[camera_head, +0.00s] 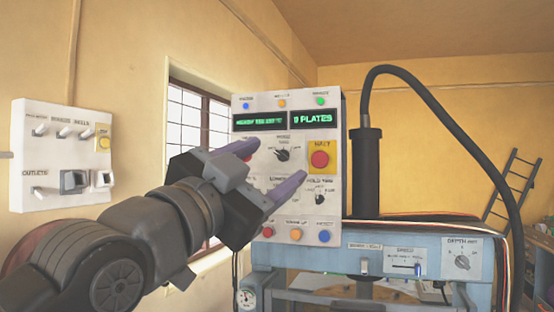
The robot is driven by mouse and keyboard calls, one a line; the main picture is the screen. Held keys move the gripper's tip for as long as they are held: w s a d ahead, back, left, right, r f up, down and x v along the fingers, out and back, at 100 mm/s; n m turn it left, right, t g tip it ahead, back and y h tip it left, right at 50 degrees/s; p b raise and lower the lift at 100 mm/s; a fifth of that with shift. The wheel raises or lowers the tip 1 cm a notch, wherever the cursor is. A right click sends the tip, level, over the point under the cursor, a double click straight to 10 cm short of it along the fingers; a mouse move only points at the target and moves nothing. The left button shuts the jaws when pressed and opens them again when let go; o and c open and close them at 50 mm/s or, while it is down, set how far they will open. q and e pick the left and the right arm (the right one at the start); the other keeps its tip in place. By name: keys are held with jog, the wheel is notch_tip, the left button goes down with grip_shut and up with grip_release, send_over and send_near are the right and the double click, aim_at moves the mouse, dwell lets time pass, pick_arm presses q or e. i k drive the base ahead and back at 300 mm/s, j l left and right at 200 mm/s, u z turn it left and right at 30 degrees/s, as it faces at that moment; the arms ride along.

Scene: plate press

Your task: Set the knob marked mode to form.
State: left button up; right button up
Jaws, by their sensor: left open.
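The control panel (326,232) stands upright in the middle of the camera_head view. A black rotary knob (282,155) sits in its upper part, under a small label that seems to read mode. The marks around the knob are too small to read, so I cannot tell its setting. My left gripper (279,161) reaches in from the left, open and empty. Its two purple fingers appear either side of the knob in the picture, one upper left and one lower right. I cannot tell how far they are from the panel. My right gripper is not in view.
A red halt button (319,159) on a yellow plate sits right of the knob. The hold time knob (320,199) is below it. Two green displays (312,118) are above. A blue machine bench (400,249) with a depth knob (462,262) stands lower right. A switch plate (62,155) hangs left.

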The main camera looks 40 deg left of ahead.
aim_at(283, 155)
jog(key=i+j, duration=0.45)
jog(key=j, duration=0.2)
jog(key=i+j, duration=0.5)
jog(key=j, duration=0.15)
